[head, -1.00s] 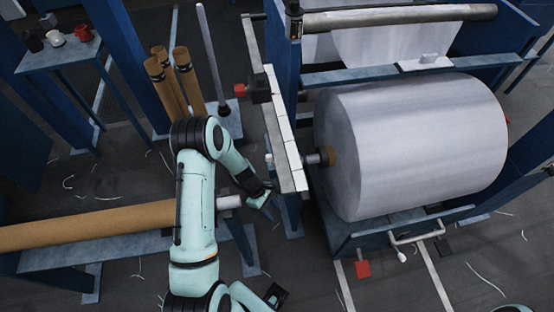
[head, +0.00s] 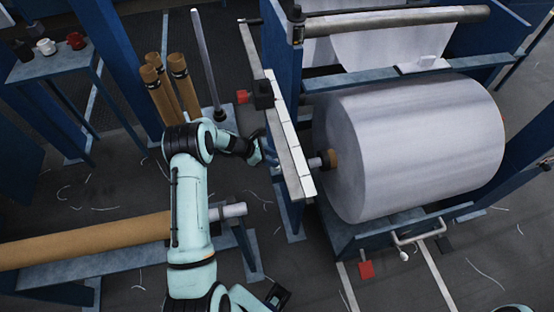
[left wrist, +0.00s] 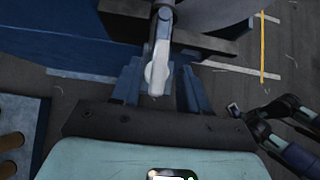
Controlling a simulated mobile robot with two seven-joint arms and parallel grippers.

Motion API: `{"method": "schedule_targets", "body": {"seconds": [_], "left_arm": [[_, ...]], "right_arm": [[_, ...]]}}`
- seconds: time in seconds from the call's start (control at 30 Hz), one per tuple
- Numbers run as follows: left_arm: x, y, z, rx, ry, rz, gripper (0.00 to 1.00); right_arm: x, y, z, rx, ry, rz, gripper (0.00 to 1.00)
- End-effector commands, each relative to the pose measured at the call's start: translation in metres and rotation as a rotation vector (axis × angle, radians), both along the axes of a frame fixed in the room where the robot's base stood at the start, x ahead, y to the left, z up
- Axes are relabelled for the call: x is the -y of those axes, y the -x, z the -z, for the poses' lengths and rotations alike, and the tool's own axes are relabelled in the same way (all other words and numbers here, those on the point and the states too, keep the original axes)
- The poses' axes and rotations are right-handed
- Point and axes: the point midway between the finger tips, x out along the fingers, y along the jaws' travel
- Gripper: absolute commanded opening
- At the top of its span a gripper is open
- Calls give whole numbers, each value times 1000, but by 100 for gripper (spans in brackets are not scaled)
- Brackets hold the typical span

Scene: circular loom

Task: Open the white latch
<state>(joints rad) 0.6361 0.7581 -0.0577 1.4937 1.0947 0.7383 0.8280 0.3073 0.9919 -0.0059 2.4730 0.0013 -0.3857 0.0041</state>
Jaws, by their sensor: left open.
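The white latch (left wrist: 157,72) shows in the left wrist view as a pale lever on a grey round pivot, its rounded end towards me. My left gripper (left wrist: 158,92) is open, with its blue fingers on either side of the lever's end. I cannot tell whether they touch it. In the head view my left gripper (head: 266,152) is at the left side of the white-topped beam, near the roll's shaft; the latch cannot be made out there. Dark and teal parts of my own show at the right of the wrist view, but my right gripper's jaws are unclear.
A large white roll (head: 425,145) sits in the blue frame, right of the white-topped beam (head: 287,135). A brown tube (head: 90,238) lies on a low stand at the left. Several upright brown tubes (head: 160,95) stand behind my arm. Open floor (head: 115,195) lies between.

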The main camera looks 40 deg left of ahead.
Motion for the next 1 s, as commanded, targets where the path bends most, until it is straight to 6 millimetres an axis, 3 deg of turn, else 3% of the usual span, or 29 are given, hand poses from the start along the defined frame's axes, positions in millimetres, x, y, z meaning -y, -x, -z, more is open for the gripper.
{"method": "schedule_targets", "body": {"seconds": [0.2,0.6,0.73,1.0], "left_arm": [[13,-16,20,0,0,1,45],[16,-20,25,0,-1,1,45],[16,-20,25,0,-2,1,2],[18,-21,25,0,-2,0,0]], "right_arm": [[0,-1,-2,1,0,-1,45],[0,-1,-2,1,0,0,45],[0,-1,-2,1,0,-1,45],[0,-1,-2,1,0,0,45]]}}
